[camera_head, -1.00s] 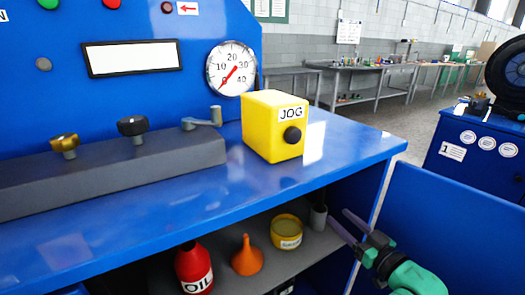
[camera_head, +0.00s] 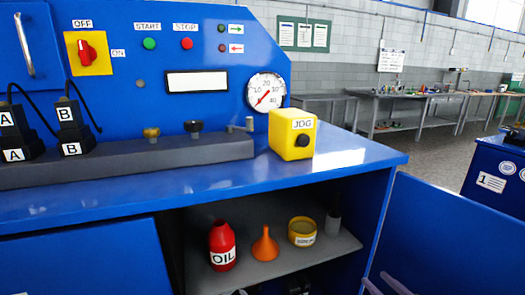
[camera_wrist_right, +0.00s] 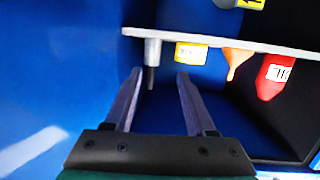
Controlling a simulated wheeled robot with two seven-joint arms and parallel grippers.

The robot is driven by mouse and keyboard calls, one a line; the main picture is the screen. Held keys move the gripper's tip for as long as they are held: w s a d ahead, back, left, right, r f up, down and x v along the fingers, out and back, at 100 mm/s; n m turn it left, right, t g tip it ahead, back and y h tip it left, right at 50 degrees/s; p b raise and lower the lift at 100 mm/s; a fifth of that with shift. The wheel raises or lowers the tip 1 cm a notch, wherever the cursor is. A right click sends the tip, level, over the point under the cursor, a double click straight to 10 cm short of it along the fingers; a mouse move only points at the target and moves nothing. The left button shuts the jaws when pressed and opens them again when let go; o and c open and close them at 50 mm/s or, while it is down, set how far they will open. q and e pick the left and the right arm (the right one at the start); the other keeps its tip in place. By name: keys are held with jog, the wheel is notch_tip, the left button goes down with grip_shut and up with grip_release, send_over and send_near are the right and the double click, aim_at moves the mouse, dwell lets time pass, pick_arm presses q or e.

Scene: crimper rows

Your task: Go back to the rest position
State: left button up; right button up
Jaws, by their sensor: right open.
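My right gripper (camera_head: 385,284) shows at the bottom right of the head view, only its two fingers in sight, in front of the open cabinet. In the right wrist view its fingers (camera_wrist_right: 158,76) stand apart with nothing held between them. My left gripper is not in view.
The cabinet shelf (camera_head: 345,246) holds a red oil bottle (camera_head: 222,248), an orange funnel (camera_head: 265,246) and a yellow tin (camera_head: 302,232). The blue open door (camera_head: 455,235) is on the right. A yellow JOG box (camera_head: 292,136) sits on the blue top.

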jog(key=s+a+f+m+g+h, duration=0.1)
jog(key=s+a+f+g+h, duration=0.15)
jog(key=s+f+g, duration=0.55)
jog(key=s+a+f+g+h, duration=0.1)
jog(key=s+a+f+g, duration=0.25)
jog(key=s+f, duration=0.45)
jog(key=s+d+f+g, duration=0.1)
jog(key=s+f, duration=0.1)
jog(key=f, duration=0.8)
jog(key=s+f, duration=0.2)
jog(key=f, duration=0.8)
jog(key=s+d+f+g, duration=0.2)
jog(key=s+d+f, duration=0.1)
jog(key=s+f, duration=1.35)
pick_arm(q)
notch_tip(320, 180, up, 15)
jog(key=p, duration=1.4)
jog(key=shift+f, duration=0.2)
pick_arm(e)
notch_tip(320, 180, up, 15)
